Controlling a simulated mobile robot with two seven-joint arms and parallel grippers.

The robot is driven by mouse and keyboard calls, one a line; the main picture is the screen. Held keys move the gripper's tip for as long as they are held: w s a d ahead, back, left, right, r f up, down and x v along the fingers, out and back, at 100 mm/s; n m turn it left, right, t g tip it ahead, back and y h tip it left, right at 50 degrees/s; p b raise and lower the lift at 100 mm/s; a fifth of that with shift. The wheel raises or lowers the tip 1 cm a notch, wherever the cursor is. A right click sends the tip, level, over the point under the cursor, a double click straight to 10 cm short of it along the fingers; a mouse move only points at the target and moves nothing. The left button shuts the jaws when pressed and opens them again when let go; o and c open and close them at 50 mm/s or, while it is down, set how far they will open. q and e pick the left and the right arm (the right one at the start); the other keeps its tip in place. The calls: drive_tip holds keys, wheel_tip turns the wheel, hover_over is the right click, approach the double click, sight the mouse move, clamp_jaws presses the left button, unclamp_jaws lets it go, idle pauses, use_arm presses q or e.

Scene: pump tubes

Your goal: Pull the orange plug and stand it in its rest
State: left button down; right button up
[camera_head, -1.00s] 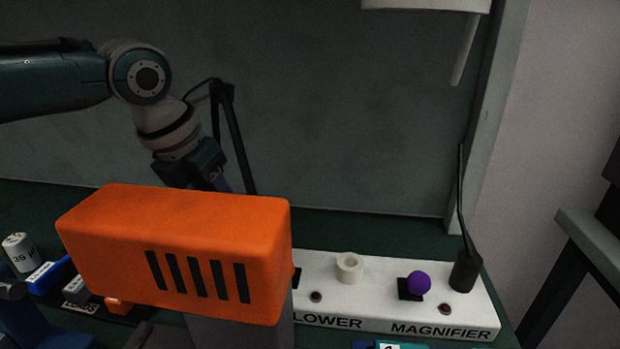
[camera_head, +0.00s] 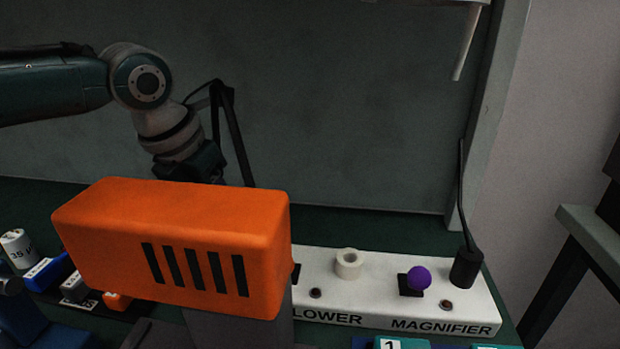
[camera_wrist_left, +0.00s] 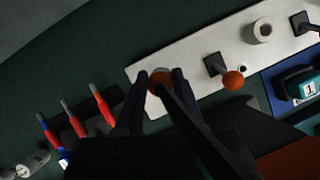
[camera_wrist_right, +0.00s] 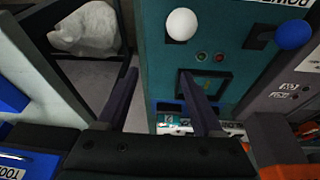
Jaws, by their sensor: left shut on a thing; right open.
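The orange plug (camera_wrist_left: 160,77) shows in the left wrist view between the fingertips of my left gripper (camera_wrist_left: 160,88), which is shut on it. It is over the far-left end of the white power strip (camera_wrist_left: 140,70); I cannot tell whether it is seated there. A dark cord (camera_wrist_left: 185,112) runs from it to the lower right. A white ring-shaped rest (camera_wrist_left: 262,30) stands on the strip, empty, and also shows in the head view (camera_head: 349,263). In the head view the orange blower housing (camera_head: 175,245) hides my left gripper. My right gripper (camera_wrist_right: 158,78) is open and empty, facing a teal panel.
An orange-knobbed switch (camera_wrist_left: 233,80) sits between plug and rest. A purple-knobbed switch (camera_head: 419,278) and a black plug (camera_head: 466,267) are farther right on the strip. The teal panel (camera_wrist_right: 205,25) carries white and blue knobs.

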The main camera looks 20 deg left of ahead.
use_arm(q)
drive_tip(key=shift+f+b, duration=0.85)
drive_tip(key=shift+f, duration=0.4)
use_arm(e)
drive_tip(key=shift+f, duration=0.95)
use_arm(q)
drive_tip(key=shift+c, duration=2.2)
unclamp_jaws()
use_arm(e)
drive_tip(key=shift+d, duration=0.1)
use_arm(q)
drive_tip(key=shift+r, duration=0.1)
use_arm(e)
wheel_tip(320, 180, up, 2)
drive_tip(key=shift+r+p, duration=0.1)
drive_tip(key=shift+p, duration=0.95)
use_arm(q)
drive_tip(key=v, duration=0.9)
drive_tip(key=shift+r, duration=0.4)
drive_tip(key=shift+s, duration=0.15)
